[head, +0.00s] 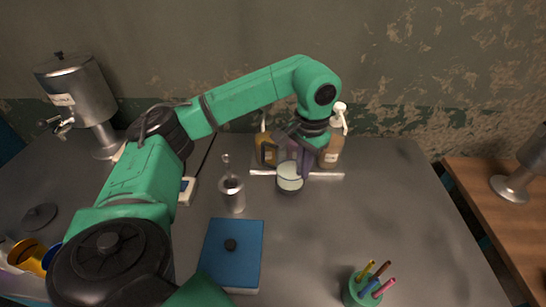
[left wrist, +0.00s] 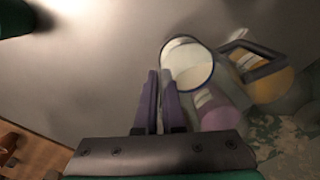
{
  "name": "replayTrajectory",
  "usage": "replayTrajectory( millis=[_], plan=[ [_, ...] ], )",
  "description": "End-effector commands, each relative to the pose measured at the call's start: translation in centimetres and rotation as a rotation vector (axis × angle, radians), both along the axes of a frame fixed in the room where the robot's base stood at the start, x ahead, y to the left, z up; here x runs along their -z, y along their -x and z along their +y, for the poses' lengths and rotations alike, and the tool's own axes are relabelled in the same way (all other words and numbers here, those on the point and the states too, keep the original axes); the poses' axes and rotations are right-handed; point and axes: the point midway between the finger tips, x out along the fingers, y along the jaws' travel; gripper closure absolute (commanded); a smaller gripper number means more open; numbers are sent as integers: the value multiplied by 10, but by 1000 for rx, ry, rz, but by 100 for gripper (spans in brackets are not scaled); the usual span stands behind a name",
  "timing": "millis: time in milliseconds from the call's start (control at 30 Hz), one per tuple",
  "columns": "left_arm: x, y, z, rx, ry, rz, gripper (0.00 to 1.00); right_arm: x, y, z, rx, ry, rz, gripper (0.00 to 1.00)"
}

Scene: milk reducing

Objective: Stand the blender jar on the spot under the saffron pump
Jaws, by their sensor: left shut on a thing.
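The blender jar (head: 289,180) stands out in the head view as a round vessel with a dark rim and pale inside. It is in front of the pump rack's centre. Its round mouth also shows in the left wrist view (left wrist: 187,62). My left gripper (head: 304,168) reaches down at the jar; its dark purple fingers (left wrist: 159,75) are close together at the jar's rim, shut on it. The saffron pump (head: 265,150) is the yellow bottle at the rack's left, behind and left of the jar. The spot under it and the jar's base are hard to make out.
A purple bottle (left wrist: 218,112) and a tan bottle with a white pump (head: 331,152) share the rack (head: 325,175). A metal vessel (head: 232,194) and a blue box (head: 236,252) stand left of the jar. A pen cup (head: 355,292) is at front right. Table right of the jar is clear.

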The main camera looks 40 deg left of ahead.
Motion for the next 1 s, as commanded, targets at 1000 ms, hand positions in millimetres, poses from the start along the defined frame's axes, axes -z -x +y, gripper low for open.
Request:
replayTrajectory(
  millis=[1000],
  plan=[
    [38, 37, 62, 0, 0, -1, 75, 67, 3, 1, 0, -1, 5, 50]
  ],
)
